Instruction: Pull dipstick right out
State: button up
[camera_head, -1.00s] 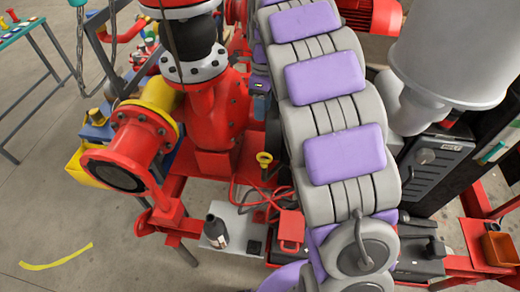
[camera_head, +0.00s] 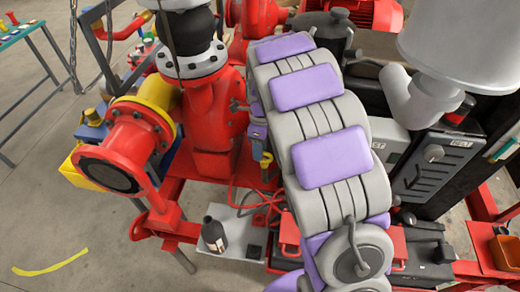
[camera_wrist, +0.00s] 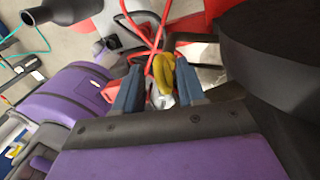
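The dipstick's yellow loop handle (camera_wrist: 163,70) is in the middle of the wrist view. My gripper (camera_wrist: 158,88) has its two blue-grey fingers on either side of the handle. The fingers stand apart, with a visible gap on the left; the handle is close to the right finger, and I cannot tell if they touch. In the head view a small part of the yellow handle (camera_head: 266,160) shows beside my gripper (camera_head: 262,148), left of my arm. The dipstick's shaft is hidden.
Red cables (camera_head: 262,203) lie just below the handle. A dark bottle (camera_head: 213,235) stands on a light grey plate (camera_head: 240,246) in front. The red flanged pump pipe (camera_head: 130,150) stands to the left. A black ribbed unit (camera_head: 432,170) is at the right.

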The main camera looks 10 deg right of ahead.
jog(key=shift+f, duration=0.1)
jog(key=shift+c, duration=0.3)
grip_shut()
dwell(0.4)
